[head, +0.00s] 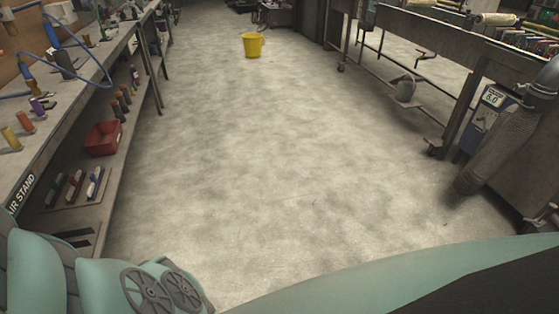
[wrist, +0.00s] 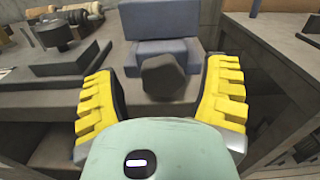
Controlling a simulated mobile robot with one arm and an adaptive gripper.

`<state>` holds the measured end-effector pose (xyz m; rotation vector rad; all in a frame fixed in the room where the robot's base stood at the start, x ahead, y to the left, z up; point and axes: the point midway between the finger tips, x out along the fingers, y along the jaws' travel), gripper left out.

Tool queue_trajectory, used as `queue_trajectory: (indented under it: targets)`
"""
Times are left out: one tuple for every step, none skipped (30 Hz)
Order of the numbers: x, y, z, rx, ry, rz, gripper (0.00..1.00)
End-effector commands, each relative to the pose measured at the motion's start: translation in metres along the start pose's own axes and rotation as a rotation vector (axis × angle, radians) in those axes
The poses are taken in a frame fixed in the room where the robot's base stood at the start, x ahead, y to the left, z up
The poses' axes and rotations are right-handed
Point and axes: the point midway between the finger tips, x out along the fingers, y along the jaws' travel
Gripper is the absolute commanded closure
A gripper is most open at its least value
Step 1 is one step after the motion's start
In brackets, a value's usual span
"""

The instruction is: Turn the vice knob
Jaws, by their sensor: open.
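In the wrist view a blue vice (wrist: 154,19) stands ahead, with a blue lower block under its upper body. A dark grey, many-sided vice knob (wrist: 163,77) faces me from the front of the lower block. My gripper (wrist: 164,88) is open, with one yellow ribbed finger to the left of the knob and the other to the right. Gaps show between the knob and both fingers. The palm hides the space below the knob. Neither the vice nor my gripper shows in the head view.
The wrist view shows a grey bench (wrist: 50,95) on the left and a dark cabinet (wrist: 275,50) on the right. In the head view, a workbench with a red bin (head: 103,138) lies left, a metal table (head: 440,40) right, and a yellow bucket (head: 252,45) far off. The floor between is clear.

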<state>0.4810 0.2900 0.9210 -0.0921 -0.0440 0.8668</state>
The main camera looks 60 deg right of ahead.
Motion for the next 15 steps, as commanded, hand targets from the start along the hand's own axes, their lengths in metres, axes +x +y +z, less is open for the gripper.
queue_trajectory:
  targets:
    - [0.006, -0.002, 0.000, -0.001, 0.001, -0.006, 0.26]
    - [0.008, -0.002, 0.000, -0.001, 0.001, -0.007, 0.26]
    - [0.012, -0.002, 0.000, 0.000, 0.000, -0.007, 0.26]
    - [0.014, -0.002, 0.000, 0.001, -0.001, -0.007, 0.26]
    - [0.015, -0.002, 0.001, 0.001, -0.001, -0.006, 0.26]
    - [0.017, -0.002, 0.001, 0.001, -0.001, -0.006, 0.26]
    - [0.018, -0.002, 0.000, 0.001, 0.000, -0.005, 0.26]
    - [0.019, -0.002, 0.000, 0.001, 0.000, -0.005, 0.26]
    - [0.020, -0.002, 0.000, 0.001, 0.001, -0.005, 0.26]
    - [0.020, -0.002, 0.000, 0.001, 0.001, -0.004, 0.26]
    - [0.021, -0.002, -0.001, 0.001, 0.001, -0.004, 0.26]
    - [0.021, -0.002, -0.001, 0.001, 0.002, -0.004, 0.26]
    - [0.021, -0.002, -0.001, 0.001, 0.002, -0.004, 0.26]
    - [0.021, -0.002, -0.001, 0.001, 0.002, -0.004, 0.26]
    - [0.021, -0.002, -0.001, 0.001, 0.002, -0.004, 0.26]
